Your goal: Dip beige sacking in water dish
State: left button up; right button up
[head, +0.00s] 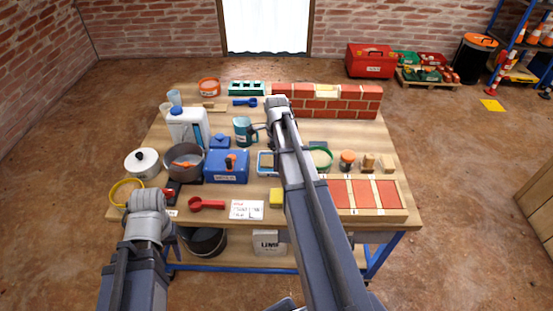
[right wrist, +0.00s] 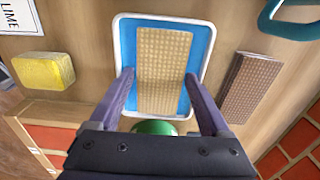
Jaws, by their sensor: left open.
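The water dish (right wrist: 125,55) is a white-rimmed tray with a blue inside, and it also shows in the head view (head: 261,169) beside my right arm. The beige sacking (right wrist: 162,70) is a woven rectangle over the middle of the dish, with blue on both sides. My right gripper (right wrist: 158,78) is open, its fingers either side of the sacking; I cannot tell whether they touch it. Its fingers are hidden in the head view. My left gripper (head: 146,201) is open and empty at the table's front left.
A yellow sponge (right wrist: 43,70) and a brown textured block (right wrist: 250,86) flank the dish. A blue box (head: 227,167), a teal mug (head: 243,130) and a pot (head: 184,162) crowd the left. A brick wall (head: 338,103) stands behind; a tray of red panels (head: 364,194) lies right.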

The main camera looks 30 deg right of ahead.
jog(key=shift+o, duration=1.2)
jog(key=shift+r, duration=0.1)
notch_tip(320, 180, up, 8)
jog(key=p, duration=0.8)
jog(key=shift+f, duration=0.2)
jog(key=shift+a, duration=0.1)
